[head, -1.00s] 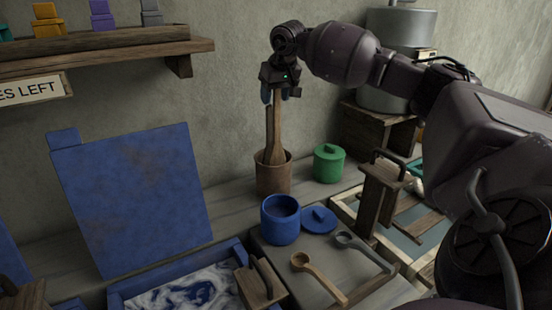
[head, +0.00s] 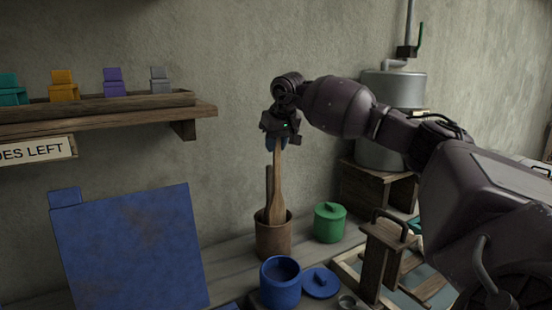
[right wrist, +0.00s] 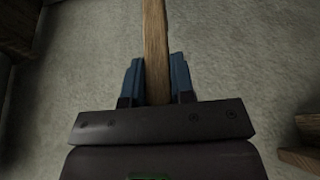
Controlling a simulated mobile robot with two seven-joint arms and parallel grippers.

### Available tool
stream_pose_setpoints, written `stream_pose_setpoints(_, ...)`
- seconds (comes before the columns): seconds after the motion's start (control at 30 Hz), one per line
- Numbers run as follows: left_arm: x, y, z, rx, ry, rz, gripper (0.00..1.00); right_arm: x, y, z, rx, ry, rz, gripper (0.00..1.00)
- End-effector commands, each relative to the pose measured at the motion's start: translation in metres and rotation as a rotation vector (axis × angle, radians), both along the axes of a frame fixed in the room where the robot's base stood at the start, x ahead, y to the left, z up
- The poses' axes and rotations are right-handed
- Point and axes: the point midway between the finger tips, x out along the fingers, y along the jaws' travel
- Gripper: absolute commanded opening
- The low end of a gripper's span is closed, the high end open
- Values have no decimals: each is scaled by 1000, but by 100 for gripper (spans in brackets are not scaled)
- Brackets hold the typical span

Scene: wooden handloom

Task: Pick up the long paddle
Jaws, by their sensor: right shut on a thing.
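The long paddle (head: 278,185) is a wooden stick that widens toward its lower part. It stands nearly upright, its lower end hidden in a brown pot (head: 273,238). My right gripper (head: 278,146) is shut on the paddle's upper shaft, above the pot. In the right wrist view the paddle's shaft (right wrist: 155,45) runs between the two blue fingertips of my right gripper (right wrist: 156,82). A shorter, darker stick (head: 268,185) stands in the same pot, just left of the paddle. My left gripper is not in view.
A green lidded jar (head: 329,224) stands right of the pot. A blue jar (head: 280,284) and its lid (head: 319,282) are in front. A blue panel (head: 130,245) leans at left, under a wall shelf (head: 120,113). A wooden handled block (head: 380,262) stands at right.

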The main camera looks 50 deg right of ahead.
Motion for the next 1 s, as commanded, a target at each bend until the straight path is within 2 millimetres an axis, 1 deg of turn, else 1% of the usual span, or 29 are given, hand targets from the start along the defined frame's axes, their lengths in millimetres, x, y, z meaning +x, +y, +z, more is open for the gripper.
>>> stream_pose_setpoints(0.03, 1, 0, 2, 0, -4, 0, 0, 0, 0, 16, 1, -9, 0, 0)
stream_pose_setpoints(0.2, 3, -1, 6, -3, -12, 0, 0, 0, 0, 59, 1, -11, 0, 0)
stream_pose_setpoints(0.4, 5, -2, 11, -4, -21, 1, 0, -1, 1, 106, 2, -11, 0, 0)
stream_pose_setpoints(0.5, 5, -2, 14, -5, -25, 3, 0, -1, 1, 125, 1, -10, 1, 0)
stream_pose_setpoints(0.6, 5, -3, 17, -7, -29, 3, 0, -1, 1, 141, 2, -9, 0, 0)
stream_pose_setpoints(0.73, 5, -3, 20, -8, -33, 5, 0, -1, 0, 156, 1, -8, 1, 0)
stream_pose_setpoints(0.83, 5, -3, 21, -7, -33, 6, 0, -1, 0, 163, 1, -4, 0, 0)
stream_pose_setpoints(1.0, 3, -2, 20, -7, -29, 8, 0, 0, 0, 167, 0, -2, -1, 0)
